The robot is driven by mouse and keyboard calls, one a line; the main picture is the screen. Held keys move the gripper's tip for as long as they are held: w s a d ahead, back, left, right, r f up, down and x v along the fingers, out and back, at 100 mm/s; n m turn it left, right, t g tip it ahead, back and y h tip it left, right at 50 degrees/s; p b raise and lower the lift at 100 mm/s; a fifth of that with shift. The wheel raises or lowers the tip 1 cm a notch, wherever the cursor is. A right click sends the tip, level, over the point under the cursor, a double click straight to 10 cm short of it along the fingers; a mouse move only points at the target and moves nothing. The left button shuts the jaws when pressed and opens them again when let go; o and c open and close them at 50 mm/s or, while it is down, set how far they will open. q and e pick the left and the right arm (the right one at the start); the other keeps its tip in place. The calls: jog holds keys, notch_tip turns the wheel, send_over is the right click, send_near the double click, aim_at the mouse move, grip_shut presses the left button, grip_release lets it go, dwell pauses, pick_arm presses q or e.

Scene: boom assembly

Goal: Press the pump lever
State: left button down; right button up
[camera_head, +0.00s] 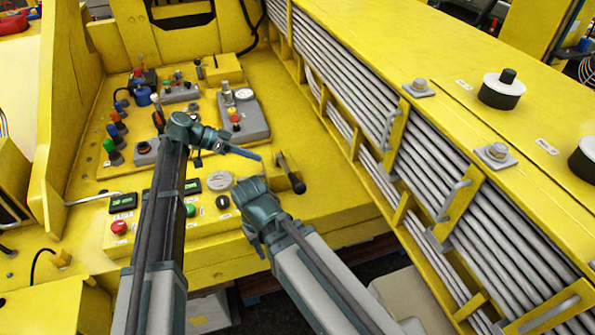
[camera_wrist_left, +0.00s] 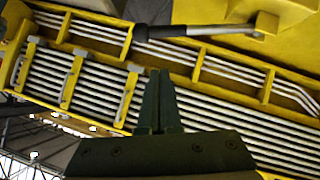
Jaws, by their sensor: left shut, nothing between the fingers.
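The pump lever (camera_head: 289,172) stands on the right part of the yellow control panel, a metal rod with a black grip. In the left wrist view the lever (camera_wrist_left: 200,30) lies across the top, black grip at left and rod to the right. My left gripper (camera_head: 257,156) is shut and empty, pointing right toward the lever, a short way left of it in the head view. In the left wrist view its closed fingers (camera_wrist_left: 160,100) are below the black grip, with a visible gap. My right gripper does not show.
The yellow panel carries a red button (camera_head: 119,227), several coloured knobs and a grey control box (camera_head: 245,115). A yellow boom with rows of grey pipes (camera_head: 432,155) stands close to the right of the lever.

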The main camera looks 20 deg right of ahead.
pick_arm(q)
jog(key=shift+w+d+r, duration=0.25)
jog(key=shift+w, duration=0.2)
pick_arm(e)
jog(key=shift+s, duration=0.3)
pick_arm(q)
jog(key=b, duration=0.6)
send_over(289, 172)
jog(key=s+a, duration=0.3)
notch_tip(289, 172, down, 6)
jog(key=shift+s+d+f+b, duration=0.2)
jog(key=shift+s+f+b, duration=0.15)
jog(key=shift+f+b, duration=0.4)
jog(key=shift+s+d+f+b, duration=0.15)
jog(key=shift+s+f+b, duration=0.2)
jog(key=shift+f+b, duration=0.4)
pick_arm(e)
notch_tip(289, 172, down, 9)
